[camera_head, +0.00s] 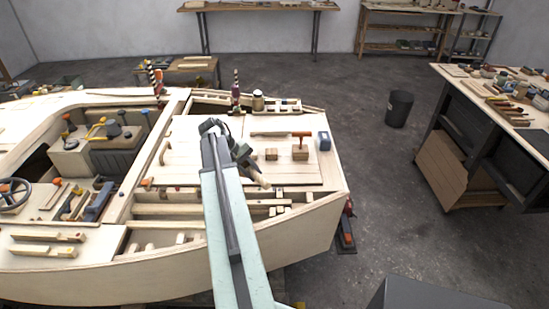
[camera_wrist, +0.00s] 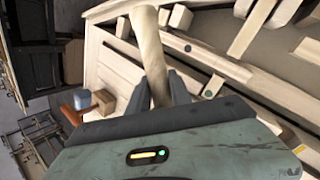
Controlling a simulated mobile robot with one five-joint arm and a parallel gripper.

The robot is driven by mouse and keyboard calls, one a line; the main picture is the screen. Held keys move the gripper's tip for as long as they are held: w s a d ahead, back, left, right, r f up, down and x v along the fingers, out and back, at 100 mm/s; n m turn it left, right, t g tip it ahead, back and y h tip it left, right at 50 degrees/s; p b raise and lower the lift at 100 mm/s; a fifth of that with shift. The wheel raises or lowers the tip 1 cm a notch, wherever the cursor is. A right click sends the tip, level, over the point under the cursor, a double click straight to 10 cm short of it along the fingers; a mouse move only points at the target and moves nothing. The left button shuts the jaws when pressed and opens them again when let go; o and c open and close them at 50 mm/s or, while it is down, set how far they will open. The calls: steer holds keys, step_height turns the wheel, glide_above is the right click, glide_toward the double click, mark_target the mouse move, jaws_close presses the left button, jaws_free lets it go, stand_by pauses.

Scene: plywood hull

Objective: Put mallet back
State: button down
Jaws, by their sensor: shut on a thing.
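My gripper (camera_head: 252,170) is shut on a pale wooden piece that I take for the mallet (camera_head: 263,181). In the wrist view the mallet (camera_wrist: 150,50) stands up between the dark fingers (camera_wrist: 163,90) and widens toward its far end. The part of it below the fingers is hidden behind my gripper's body. In the head view my gripper holds it over the right part of the plywood hull (camera_head: 290,228), near the deck panel's front edge.
Open framed bays lie in front of the panel. A workbench (camera_head: 500,100) with tools and a dark bin (camera_head: 399,108) stand to the right, with open floor between.

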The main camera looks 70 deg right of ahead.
steer(key=s+d+r+p, duration=0.1)
steer(key=s+d+r, duration=0.1)
steer(key=s+d, duration=0.55)
steer(key=f+b, duration=0.2)
steer(key=w+f+b, duration=0.1)
steer(key=f+b, duration=0.2)
steer(key=d+f+b, duration=0.1)
steer(key=f+b, duration=0.1)
steer(key=shift+w+f, duration=0.4)
steer(key=shift+f+b, duration=0.25)
steer(key=shift+b, duration=0.15)
steer(key=c, duration=1.1)
jaws_free()
steer(key=p+v, duration=0.6)
steer(key=v, duration=0.1)
steer(key=shift+r+p, duration=0.3)
steer(key=shift+r, duration=0.1)
steer(key=shift+a, duration=0.1)
